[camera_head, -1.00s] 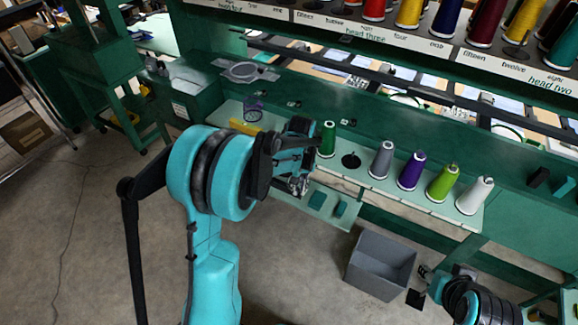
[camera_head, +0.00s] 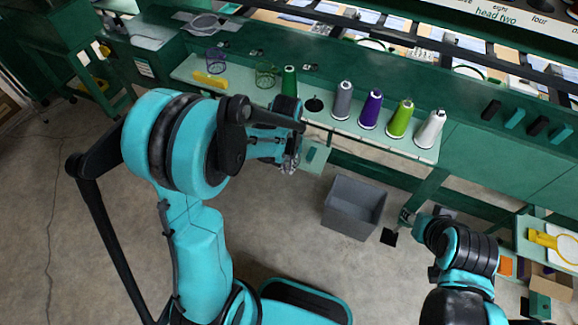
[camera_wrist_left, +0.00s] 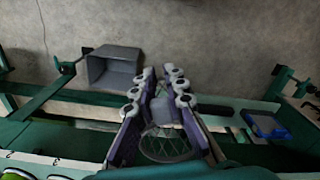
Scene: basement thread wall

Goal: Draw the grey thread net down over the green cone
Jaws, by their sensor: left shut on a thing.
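A dark green cone (camera_head: 289,82) stands upright on the pale shelf, left of the empty black spindle disc (camera_head: 314,104). A lime green cone (camera_head: 399,118) stands further right. My left gripper (camera_head: 291,160) is in front of the shelf, apart from the cones. In the left wrist view its fingers (camera_wrist_left: 160,100) are closed around the grey thread net (camera_wrist_left: 168,148), whose open mesh shows between and beyond them. The net is mostly hidden in the head view. My right gripper (camera_head: 405,218) is low at the right; its fingers are too small to read.
A grey cone (camera_head: 342,100), purple cone (camera_head: 371,110) and white cone (camera_head: 430,129) stand along the shelf. A purple net (camera_head: 215,60) and a green net (camera_head: 266,75) stand left of the dark green cone, near a yellow object (camera_head: 209,79). A grey bin (camera_head: 354,207) sits below the shelf.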

